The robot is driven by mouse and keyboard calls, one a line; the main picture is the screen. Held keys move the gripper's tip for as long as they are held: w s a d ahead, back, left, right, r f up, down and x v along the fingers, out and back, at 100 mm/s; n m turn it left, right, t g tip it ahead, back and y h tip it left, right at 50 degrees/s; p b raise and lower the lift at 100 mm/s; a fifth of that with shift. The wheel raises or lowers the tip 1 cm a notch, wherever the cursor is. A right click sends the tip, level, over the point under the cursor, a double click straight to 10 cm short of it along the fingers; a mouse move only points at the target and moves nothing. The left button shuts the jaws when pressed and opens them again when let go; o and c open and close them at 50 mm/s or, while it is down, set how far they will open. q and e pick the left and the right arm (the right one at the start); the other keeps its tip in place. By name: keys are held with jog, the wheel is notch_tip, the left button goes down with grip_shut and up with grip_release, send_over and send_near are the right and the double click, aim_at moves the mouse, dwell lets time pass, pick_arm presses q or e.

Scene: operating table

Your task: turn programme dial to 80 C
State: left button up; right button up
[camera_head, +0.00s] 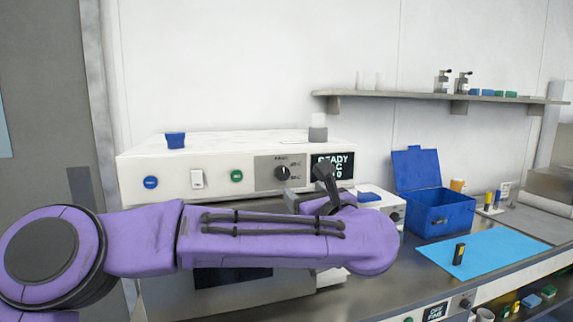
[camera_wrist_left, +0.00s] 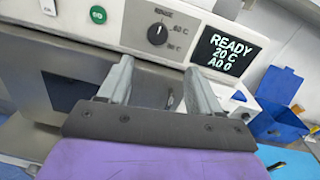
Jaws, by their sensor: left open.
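The programme dial (camera_head: 282,173) is a black knob on a grey plate on the front of a white machine (camera_head: 215,190). It also shows in the left wrist view (camera_wrist_left: 157,34), with marks such as 60 C and 90 C beside it, too small to read surely. The display (camera_wrist_left: 224,55) right of it reads READY, 20 C and a third line. My left gripper (camera_wrist_left: 160,85) is open and empty. Its fingers point at the machine front, below the dial and apart from it. In the head view, the left gripper (camera_head: 325,180) is partly hidden by my purple arm. My right gripper is not visible.
A blue button (camera_head: 150,182), a white switch (camera_head: 197,179) and a green button (camera_head: 237,176) sit left of the dial. A blue box (camera_head: 440,213) with its lid up and a blue mat (camera_head: 490,250) lie to the right. A shelf (camera_head: 400,95) runs above.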

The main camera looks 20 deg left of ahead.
aim_at(284, 174)
pick_arm(q)
jog(key=shift+n, duration=0.6)
jog(key=p+x, duration=0.1)
jog(key=x, duration=0.2)
jog(key=p+x, duration=0.2)
jog(key=x, duration=0.1)
jog(key=r+p+x, duration=0.1)
jog(key=p+x, duration=0.1)
jog(key=x, duration=0.2)
jog(key=shift+s+a, duration=0.2)
jog(key=shift+a, duration=0.05)
jog(key=shift+w+a+f, duration=0.15)
jog(key=shift+w, duration=0.1)
jog(key=c, duration=1)
jog(key=shift+c, duration=0.2)
